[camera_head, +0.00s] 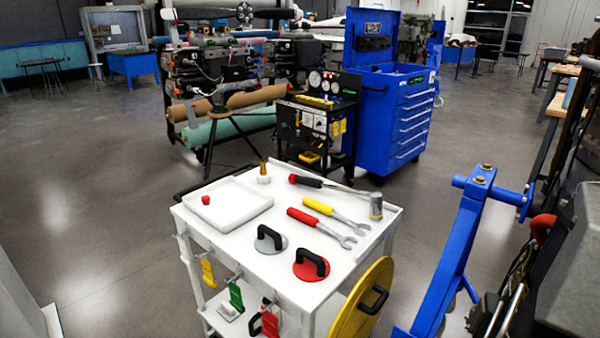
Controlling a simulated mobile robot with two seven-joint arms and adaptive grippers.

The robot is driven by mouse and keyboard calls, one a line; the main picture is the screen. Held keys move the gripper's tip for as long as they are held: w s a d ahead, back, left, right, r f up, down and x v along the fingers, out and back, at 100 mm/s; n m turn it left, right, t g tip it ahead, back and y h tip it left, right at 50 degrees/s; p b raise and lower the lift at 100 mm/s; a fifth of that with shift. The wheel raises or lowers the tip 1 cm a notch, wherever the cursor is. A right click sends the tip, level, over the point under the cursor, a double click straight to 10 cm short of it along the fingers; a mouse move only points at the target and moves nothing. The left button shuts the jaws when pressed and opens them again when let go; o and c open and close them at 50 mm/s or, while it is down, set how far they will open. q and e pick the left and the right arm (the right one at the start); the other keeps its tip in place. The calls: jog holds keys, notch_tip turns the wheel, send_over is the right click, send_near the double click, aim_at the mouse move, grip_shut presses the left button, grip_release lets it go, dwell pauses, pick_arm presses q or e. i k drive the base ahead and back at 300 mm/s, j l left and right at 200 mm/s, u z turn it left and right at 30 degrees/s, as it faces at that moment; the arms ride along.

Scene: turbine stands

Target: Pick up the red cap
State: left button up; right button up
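The red cap (206,200) is a small red piece at the left corner of a white tray (240,215). The tray lies on the left part of a white cart top (225,248). Neither of my grippers shows in the head view, so I cannot see whether they are open or shut.
The cart top also holds a brass-tipped fitting (263,174), a hammer (376,205), red (315,223) and yellow (330,211) wrenches, and grey (270,239) and red (311,265) suction cups. A blue stand (452,255) rises at right. Floor at left is clear.

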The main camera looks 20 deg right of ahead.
aim_at(205, 200)
jog(key=l+z, duration=0.1)
jog(key=z, duration=2.55)
jog(key=l+u, duration=0.1)
jog(key=u, duration=2.6)
jog(key=i+j+z, duration=0.25)
jog(key=z, duration=0.25)
jog(key=i+j+z, duration=0.15)
jog(key=j+z, duration=0.3)
jog(key=i+j+z, duration=0.15)
jog(key=j+z, duration=0.2)
jog(key=z, duration=0.15)
